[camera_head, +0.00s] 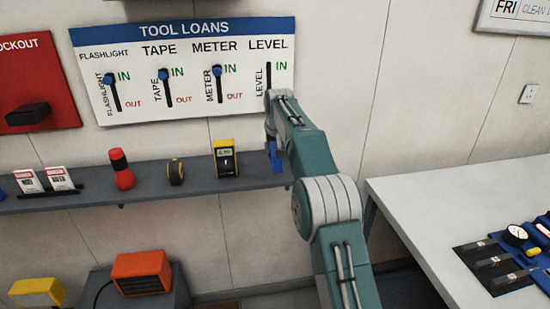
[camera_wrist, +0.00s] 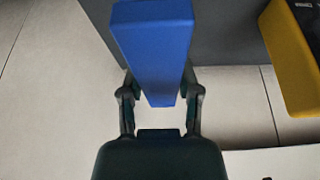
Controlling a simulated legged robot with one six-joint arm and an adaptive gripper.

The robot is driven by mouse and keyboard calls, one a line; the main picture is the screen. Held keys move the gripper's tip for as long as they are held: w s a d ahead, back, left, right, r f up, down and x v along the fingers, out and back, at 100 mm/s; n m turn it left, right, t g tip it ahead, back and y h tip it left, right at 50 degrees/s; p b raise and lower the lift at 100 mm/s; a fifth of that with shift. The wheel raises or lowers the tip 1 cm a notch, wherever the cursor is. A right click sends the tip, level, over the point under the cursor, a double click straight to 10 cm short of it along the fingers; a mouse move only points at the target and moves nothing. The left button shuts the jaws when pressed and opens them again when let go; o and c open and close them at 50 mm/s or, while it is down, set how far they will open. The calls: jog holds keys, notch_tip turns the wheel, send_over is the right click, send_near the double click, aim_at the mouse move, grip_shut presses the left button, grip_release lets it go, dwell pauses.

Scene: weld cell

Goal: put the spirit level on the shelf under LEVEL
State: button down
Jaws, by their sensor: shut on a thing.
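The blue spirit level (camera_wrist: 155,45) is between the fingers of my gripper (camera_wrist: 160,98), which is shut on it in the wrist view. In the head view, a small part of the level (camera_head: 276,158) shows below my gripper (camera_head: 272,138), at the right end of the grey shelf (camera_head: 100,197), under the word LEVEL. My arm hides most of it. I cannot tell whether the level touches the shelf. The TOOL LOANS board (camera_head: 180,30) hangs above. No knob shows on the visible part of the LEVEL slot (camera_head: 268,75); its lower part is hidden by my arm.
The yellow meter (camera_head: 225,158) stands left of my gripper, close to the level in the wrist view. A tape (camera_head: 175,172) and a red flashlight (camera_head: 121,169) are farther left. A white table (camera_head: 400,215) with tools is at the right.

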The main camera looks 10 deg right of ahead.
jog(key=shift+w+d+f, duration=0.25)
jog(key=shift+f, duration=0.1)
jog(key=shift+w+f, duration=0.1)
jog(key=shift+f, duration=1.5)
jog(key=shift+c, duration=1.5)
grip_release()
jog(key=shift+f, duration=0.1)
jog(key=v, duration=1.2)
